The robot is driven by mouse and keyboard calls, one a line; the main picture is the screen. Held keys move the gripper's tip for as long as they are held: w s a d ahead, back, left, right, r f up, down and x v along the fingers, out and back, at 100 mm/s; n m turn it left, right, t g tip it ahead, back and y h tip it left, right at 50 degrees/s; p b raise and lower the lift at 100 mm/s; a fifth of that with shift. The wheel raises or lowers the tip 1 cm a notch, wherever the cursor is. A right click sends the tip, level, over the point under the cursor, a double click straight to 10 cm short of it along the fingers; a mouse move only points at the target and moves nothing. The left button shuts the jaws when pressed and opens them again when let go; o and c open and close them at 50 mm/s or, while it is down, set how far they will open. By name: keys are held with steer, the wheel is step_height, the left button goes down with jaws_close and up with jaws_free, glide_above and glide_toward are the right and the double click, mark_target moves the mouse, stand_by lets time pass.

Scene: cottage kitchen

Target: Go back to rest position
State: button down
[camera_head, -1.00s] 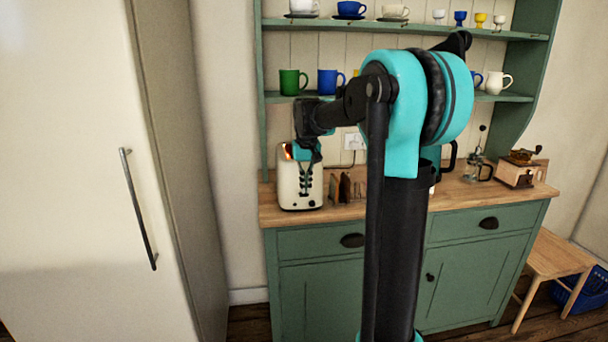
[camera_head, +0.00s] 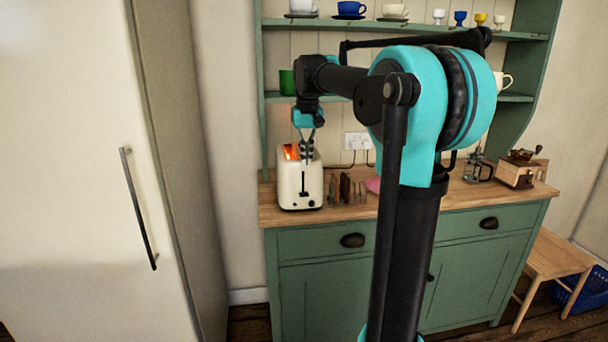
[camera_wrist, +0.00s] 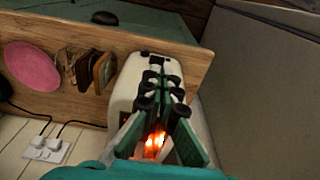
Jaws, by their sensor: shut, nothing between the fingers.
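My gripper (camera_head: 307,152) hangs from the raised arm, pointing down just above the cream toaster (camera_head: 299,190). Its fingers are shut with nothing between them. The wrist view shows the gripper (camera_wrist: 164,76) over the toaster (camera_wrist: 124,92), with an orange glow (camera_wrist: 155,143) behind the fingers. In the head view the toaster's slots glow orange, and its lever faces the front. Whether the fingertips touch the toaster is hard to tell.
A toast rack (camera_head: 346,189) and a pink plate (camera_wrist: 33,66) are beside the toaster on the wooden worktop (camera_head: 455,198). Shelves with mugs (camera_head: 287,82) rise behind the arm. A grinder (camera_head: 521,169) stands at the right. A tall white fridge (camera_head: 75,180) is at the left.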

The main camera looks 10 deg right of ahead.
steer(key=shift+s+r, duration=0.1)
steer(key=shift+r, duration=0.7)
